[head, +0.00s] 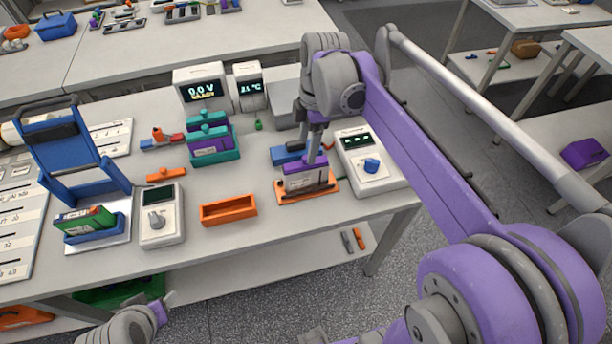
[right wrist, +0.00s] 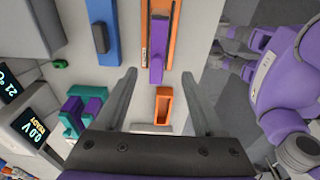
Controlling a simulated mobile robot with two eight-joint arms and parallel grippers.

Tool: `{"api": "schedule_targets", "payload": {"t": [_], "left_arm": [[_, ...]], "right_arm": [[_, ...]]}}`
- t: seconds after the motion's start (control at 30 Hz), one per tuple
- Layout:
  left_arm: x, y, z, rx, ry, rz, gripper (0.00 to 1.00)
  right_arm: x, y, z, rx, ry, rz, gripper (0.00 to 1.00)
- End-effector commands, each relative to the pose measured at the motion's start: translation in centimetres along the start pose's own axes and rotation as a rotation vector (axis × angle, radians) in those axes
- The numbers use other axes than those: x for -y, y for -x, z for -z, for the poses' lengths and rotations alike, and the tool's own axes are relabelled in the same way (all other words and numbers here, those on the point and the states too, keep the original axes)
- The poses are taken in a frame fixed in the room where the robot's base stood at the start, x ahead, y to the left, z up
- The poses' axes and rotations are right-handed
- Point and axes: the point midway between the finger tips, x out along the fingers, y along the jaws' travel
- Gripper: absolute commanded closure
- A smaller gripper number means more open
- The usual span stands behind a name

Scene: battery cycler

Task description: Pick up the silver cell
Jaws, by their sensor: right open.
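A cell with a purple top and a greyish, labelled face (head: 306,180) stands upright in an orange tray (head: 322,191) near the right end of the bench. It is the likeliest silver cell, though its colour is hard to read. In the right wrist view the same cell (right wrist: 157,62) lies ahead, between the lines of the fingers. My right gripper (head: 316,142) is just above and behind it in the head view. The right wrist view shows its fingers (right wrist: 158,75) apart with nothing between them. My left gripper (head: 166,302) is low at the bench's front; its jaw gap is unclear.
A white device with a blue knob (head: 371,165) stands close right of the cell. A blue holder (head: 287,154) is behind it. An empty orange tray (head: 228,210) is to the left. A teal holder with purple cells (head: 230,152) and a white meter (head: 162,230) stand farther left.

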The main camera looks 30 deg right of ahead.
Motion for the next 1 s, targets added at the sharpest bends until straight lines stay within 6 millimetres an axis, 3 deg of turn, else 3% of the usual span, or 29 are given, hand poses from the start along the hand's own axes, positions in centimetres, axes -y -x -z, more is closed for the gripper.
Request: {"api": "schedule_targets", "payload": {"t": [0.3, 0.53, 0.8, 1.0], "left_arm": [[0.0, -0.3, -0.4, 0.003, 0.000, 0.000, 0.40], [0.0, -0.3, -0.4, 0.003, 0.000, 0.000, 0.40], [0.0, -0.3, -0.4, 0.004, 0.000, 0.000, 0.40], [0.0, -0.4, -0.4, 0.004, 0.000, 0.000, 0.40]], "right_arm": [[-0.1, -4.5, -0.1, -0.001, 0.013, 0.004, 0.30], [-0.2, -6.2, -0.3, -0.001, 0.011, 0.002, 0.30], [-0.6, -10.0, -0.9, -0.001, 0.012, 0.003, 0.30], [-0.5, -10.6, -0.9, -0.001, 0.011, 0.002, 0.30]]}}
